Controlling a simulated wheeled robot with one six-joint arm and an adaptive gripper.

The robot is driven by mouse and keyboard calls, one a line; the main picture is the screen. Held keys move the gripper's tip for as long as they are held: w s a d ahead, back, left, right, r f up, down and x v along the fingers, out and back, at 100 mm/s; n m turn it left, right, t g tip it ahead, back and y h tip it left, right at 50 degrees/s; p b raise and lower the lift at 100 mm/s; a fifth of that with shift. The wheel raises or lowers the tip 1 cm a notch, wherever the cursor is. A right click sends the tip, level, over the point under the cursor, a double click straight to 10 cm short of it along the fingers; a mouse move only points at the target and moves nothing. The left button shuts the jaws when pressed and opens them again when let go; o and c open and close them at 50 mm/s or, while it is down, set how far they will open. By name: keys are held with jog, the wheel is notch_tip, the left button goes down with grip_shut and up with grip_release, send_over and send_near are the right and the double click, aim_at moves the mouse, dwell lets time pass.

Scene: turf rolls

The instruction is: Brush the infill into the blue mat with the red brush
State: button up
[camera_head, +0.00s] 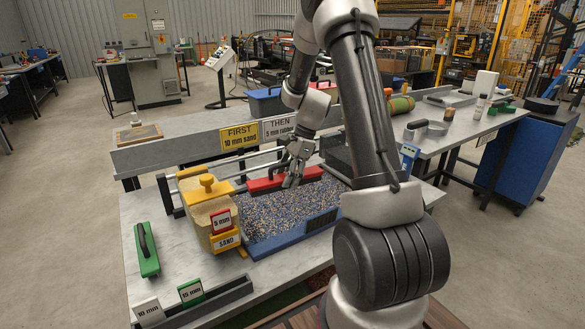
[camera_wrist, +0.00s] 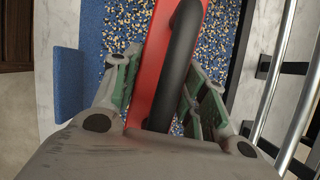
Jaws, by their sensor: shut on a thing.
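The blue mat (camera_head: 290,217) lies on the table, its surface covered with speckled infill granules; it also shows in the wrist view (camera_wrist: 95,22). The red brush (camera_head: 312,173) lies across the far side of the mat in the head view. In the wrist view the red brush (camera_wrist: 151,60) runs up the middle under a black handle (camera_wrist: 180,60). My gripper (camera_head: 294,172) is shut on the brush's handle, with a finger to each side in the wrist view. The brush's bristles are hidden, so I cannot tell whether they touch the infill.
A yellow-topped hopper labelled SAND (camera_head: 222,215) stands at the mat's left end beside metal rails. A green brush-like tool (camera_head: 146,251) lies on the table's left. Number tags, 10 mm (camera_head: 148,311) and 15 mm (camera_head: 190,291), stand in front. A FIRST/THEN sign (camera_head: 241,136) stands behind.

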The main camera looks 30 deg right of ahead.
jog(key=m, duration=0.1)
jog(key=d+m+t, duration=0.1)
jog(key=m, duration=0.1)
jog(key=shift+w+r+m+t, duration=0.15)
jog(key=shift+m+t, duration=0.15)
jog(key=m, duration=0.2)
jog(key=m+t+h, duration=0.1)
jog(key=m, duration=0.1)
jog(key=d+m+h, duration=0.1)
jog(key=m, duration=0.1)
jog(key=shift+w+d+r+t, duration=0.15)
jog(key=shift+w+t, duration=0.1)
jog(key=shift+t, duration=0.15)
jog(key=m, duration=0.1)
jog(key=m+h, duration=0.1)
jog(key=m, duration=0.2)
jog(key=shift+w+d+r+t, duration=0.15)
jog(key=shift+w+d+t, duration=0.1)
jog(key=shift+d+t, duration=0.1)
jog(key=shift+w+d+r+m+h, duration=0.1)
jog(key=shift+w+m+h, duration=0.1)
jog(key=shift+m+h, duration=0.3)
jog(key=shift+w+d+r+m+h, duration=0.1)
jog(key=shift+w+m+h, duration=0.1)
jog(key=shift+m, duration=0.5)
jog(key=shift+a+f, duration=0.1)
jog(key=shift+f, duration=3.45)
